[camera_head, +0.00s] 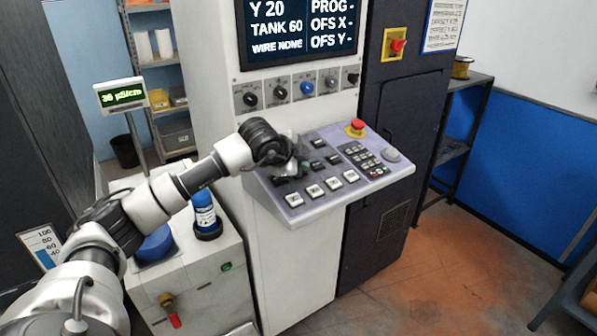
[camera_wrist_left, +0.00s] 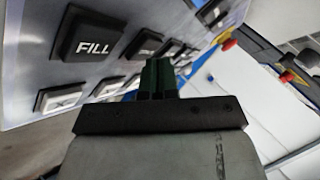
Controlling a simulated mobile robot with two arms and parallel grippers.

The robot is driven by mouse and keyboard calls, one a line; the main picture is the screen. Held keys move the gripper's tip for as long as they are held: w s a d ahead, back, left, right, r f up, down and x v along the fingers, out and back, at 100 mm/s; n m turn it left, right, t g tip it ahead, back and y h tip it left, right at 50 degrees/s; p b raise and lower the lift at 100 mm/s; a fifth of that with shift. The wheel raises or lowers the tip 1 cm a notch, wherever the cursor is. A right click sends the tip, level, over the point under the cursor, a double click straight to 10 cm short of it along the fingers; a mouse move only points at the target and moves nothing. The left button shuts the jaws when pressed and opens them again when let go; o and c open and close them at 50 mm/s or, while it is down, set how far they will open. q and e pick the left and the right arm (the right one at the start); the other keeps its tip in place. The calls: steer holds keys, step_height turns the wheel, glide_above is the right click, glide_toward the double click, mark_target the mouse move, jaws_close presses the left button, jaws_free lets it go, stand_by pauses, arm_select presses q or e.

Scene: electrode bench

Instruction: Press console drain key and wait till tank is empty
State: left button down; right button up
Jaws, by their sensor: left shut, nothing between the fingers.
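The sloped grey console (camera_head: 330,207) carries several dark and white keys. My left gripper (camera_head: 296,168) is shut and empty at the upper left keys, and it hides some of them. In the left wrist view its dark fingers (camera_wrist_left: 158,76) are together over the key rows. A black FILL key (camera_wrist_left: 92,37) is readable there, left of the fingers. I cannot read a drain key, nor tell whether the fingertips touch a key. The screen (camera_head: 297,30) reads TANK 60. My right gripper is not in view.
A red emergency button (camera_head: 356,125) sits at the console's upper right. A row of knobs (camera_head: 306,87) is above the console. A level gauge (camera_head: 40,243) with blue fill stands at lower left. A blue bottle (camera_head: 205,213) stands on the white cabinet (camera_head: 205,285) below my arm.

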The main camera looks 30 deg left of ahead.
arm_select(q)
steer(key=shift+f+b, duration=0.35)
stand_by(0.3)
steer(key=shift+r, duration=0.1)
steer(key=shift+d+r, duration=0.15)
steer(key=shift+r, duration=0.6)
steer(key=r+p, duration=0.1)
steer(key=r, duration=0.2)
steer(key=d+r+p, duration=0.1)
steer(key=r, duration=0.1)
steer(key=shift+s+p, duration=0.25)
steer(key=shift+p, duration=0.1)
steer(key=shift+f, duration=0.1)
stand_by(0.5)
